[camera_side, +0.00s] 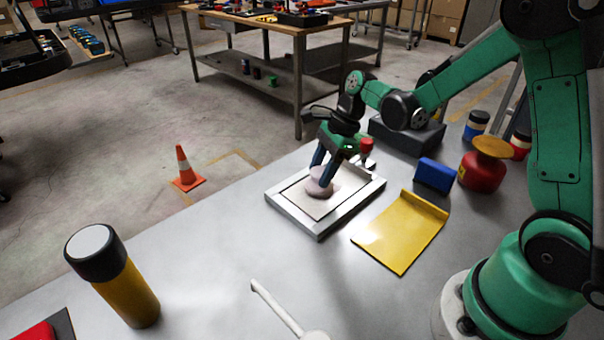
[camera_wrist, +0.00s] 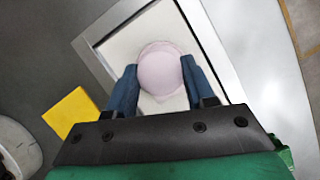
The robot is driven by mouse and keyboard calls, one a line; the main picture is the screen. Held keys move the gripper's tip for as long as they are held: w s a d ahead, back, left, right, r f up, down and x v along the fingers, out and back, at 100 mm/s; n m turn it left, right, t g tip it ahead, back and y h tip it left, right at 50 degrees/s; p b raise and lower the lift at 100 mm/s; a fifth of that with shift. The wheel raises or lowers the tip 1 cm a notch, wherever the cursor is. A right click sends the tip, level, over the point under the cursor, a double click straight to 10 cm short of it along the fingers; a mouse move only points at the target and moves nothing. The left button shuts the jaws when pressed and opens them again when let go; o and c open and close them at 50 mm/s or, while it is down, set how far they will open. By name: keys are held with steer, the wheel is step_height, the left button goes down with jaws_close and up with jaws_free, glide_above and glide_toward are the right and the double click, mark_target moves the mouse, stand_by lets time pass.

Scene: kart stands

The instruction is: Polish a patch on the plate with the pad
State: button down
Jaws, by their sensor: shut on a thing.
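The plate (camera_side: 304,206) is a pale square panel inside a light metal frame (camera_side: 319,232) on the grey table. The pad (camera_side: 318,189) is a round, pale pink disc over the middle of the plate. My gripper (camera_side: 321,181) points down with its blue fingers on either side of the pad, shut on it. In the wrist view the pad (camera_wrist: 160,68) sits between the two finger ends, with the plate (camera_wrist: 120,50) around it. The pad looks to be at the plate's surface, but I cannot tell whether it touches. The part of the plate under the pad is hidden.
A yellow sheet (camera_side: 400,236) lies right of the frame, with a blue block (camera_side: 434,175) and a red can (camera_side: 482,170) behind it. A yellow-and-black cylinder (camera_side: 128,285) stands front left. A white handled object (camera_side: 277,307) lies in front.

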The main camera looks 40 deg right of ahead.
steer(key=shift+a, duration=1.25)
steer(key=shift+a+r, duration=0.15)
steer(key=shift+a, duration=0.05)
step_height(320, 180, up, 8)
